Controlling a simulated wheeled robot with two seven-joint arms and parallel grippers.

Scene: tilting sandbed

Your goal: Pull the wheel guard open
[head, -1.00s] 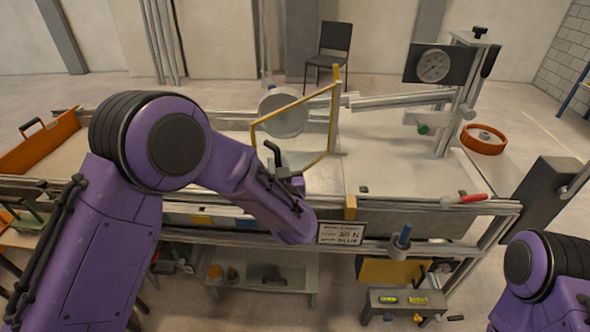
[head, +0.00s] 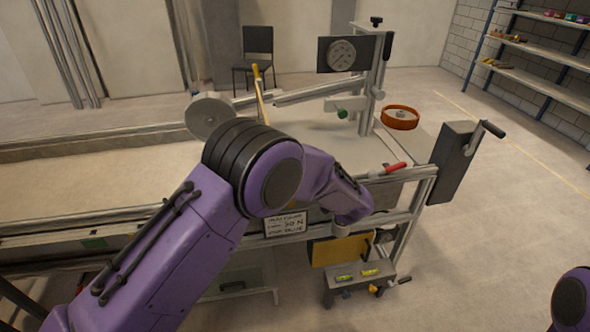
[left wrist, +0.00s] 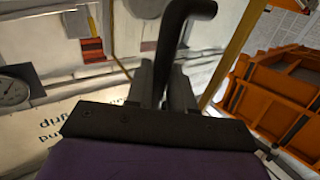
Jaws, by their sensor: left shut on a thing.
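The wheel guard (head: 261,103) is a yellow-framed panel on the bench, seen nearly edge-on in the head view; my left arm covers its lower part. The pale round wheel (head: 209,116) stands to its left, uncovered by the frame from here. In the left wrist view my left gripper (left wrist: 162,92) is shut on a dark handle (left wrist: 186,28) with a bent upper end. A yellow bar (left wrist: 240,52) of the guard's frame shows to its right. In the head view the left gripper is hidden behind my arm. My right gripper is out of view.
A label plate (head: 285,224) is on the front rail. An orange crate (left wrist: 275,90) shows in the wrist view.

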